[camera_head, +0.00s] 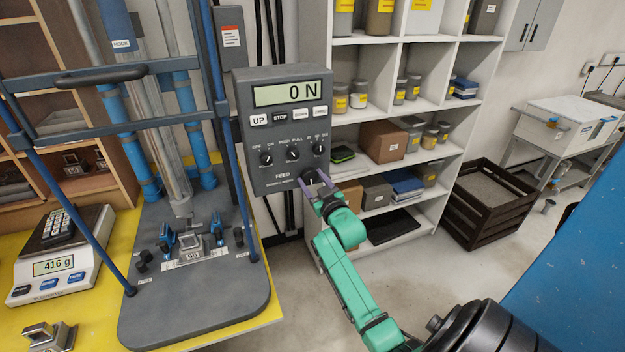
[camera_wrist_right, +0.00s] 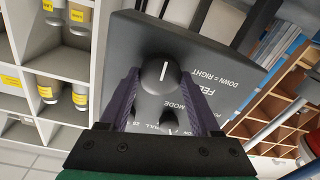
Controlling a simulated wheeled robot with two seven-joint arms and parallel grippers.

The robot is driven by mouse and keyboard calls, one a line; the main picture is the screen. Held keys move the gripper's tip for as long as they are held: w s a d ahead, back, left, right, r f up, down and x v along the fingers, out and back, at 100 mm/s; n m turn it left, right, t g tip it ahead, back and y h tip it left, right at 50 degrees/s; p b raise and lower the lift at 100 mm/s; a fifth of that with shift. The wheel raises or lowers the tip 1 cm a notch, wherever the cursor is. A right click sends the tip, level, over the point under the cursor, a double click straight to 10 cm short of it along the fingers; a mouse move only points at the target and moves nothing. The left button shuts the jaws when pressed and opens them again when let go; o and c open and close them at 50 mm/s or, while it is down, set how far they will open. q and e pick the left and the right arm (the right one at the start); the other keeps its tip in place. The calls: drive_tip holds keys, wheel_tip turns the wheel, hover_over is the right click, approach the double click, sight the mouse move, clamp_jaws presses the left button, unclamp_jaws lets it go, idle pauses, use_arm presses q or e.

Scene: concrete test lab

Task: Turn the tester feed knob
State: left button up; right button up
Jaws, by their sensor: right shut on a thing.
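The tester control box (camera_head: 284,125) is a dark grey panel with a display reading 0 N, a row of buttons, several small knobs and a FEED label near its bottom. The feed knob (camera_wrist_right: 162,74) is round and black with a white pointer line, and shows in the right wrist view. In the head view it is largely hidden by my right gripper (camera_head: 318,184). My right gripper's purple fingers (camera_wrist_right: 158,82) are shut on the feed knob, one on each side. My left gripper does not show in either view.
The tester frame (camera_head: 185,265) with blue guard bars stands left of the box on a yellow table. A scale (camera_head: 60,265) reading 416 g sits at the left. White shelves (camera_head: 470,45) stand behind, with a dark crate (camera_head: 487,205) on the floor to the right.

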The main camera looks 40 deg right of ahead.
drive_tip(key=shift+m, duration=0.5)
drive_tip(key=o, duration=1.4)
drive_tip(key=shift+s+a+f, duration=0.15)
drive_tip(key=shift+s+f, duration=0.05)
drive_tip(key=shift+s, duration=0.25)
drive_tip(key=b+v, duration=0.3)
drive_tip(key=v, duration=1)
drive_tip(key=shift+s+a, duration=0.1)
drive_tip(key=shift+s, duration=0.2)
